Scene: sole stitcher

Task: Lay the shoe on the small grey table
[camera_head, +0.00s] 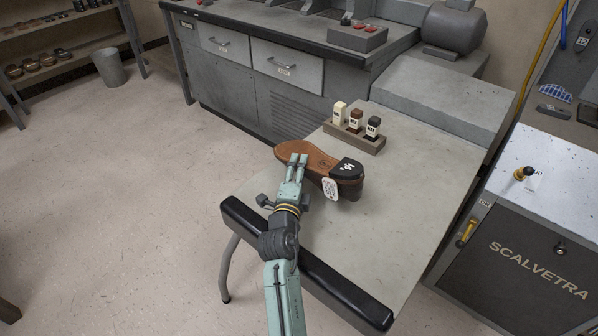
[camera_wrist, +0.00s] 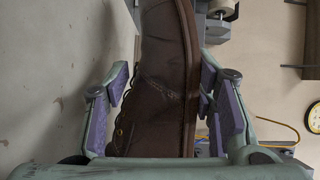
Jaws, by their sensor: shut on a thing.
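The shoe (camera_head: 318,163) is dark brown leather with a tan sole and a black heel marked with white. A small white tag (camera_head: 330,188) hangs by its heel. The sole faces up toward the head camera. My gripper (camera_head: 297,163) is shut on the shoe near its middle. In the wrist view, the dark upper (camera_wrist: 158,80) stands between the purple-padded fingers of my gripper (camera_wrist: 165,92), with the sole edge on the right. The shoe is over the small grey table (camera_head: 425,195); I cannot tell whether it touches the top.
A holder (camera_head: 355,138) with several small bottles stands on the table just behind the shoe. A black padded bar (camera_head: 300,262) runs along the table's front edge. The tabletop's right part is clear. A SCALVETRA machine (camera_head: 535,255) stands to the right, a grey bench (camera_head: 260,85) behind.

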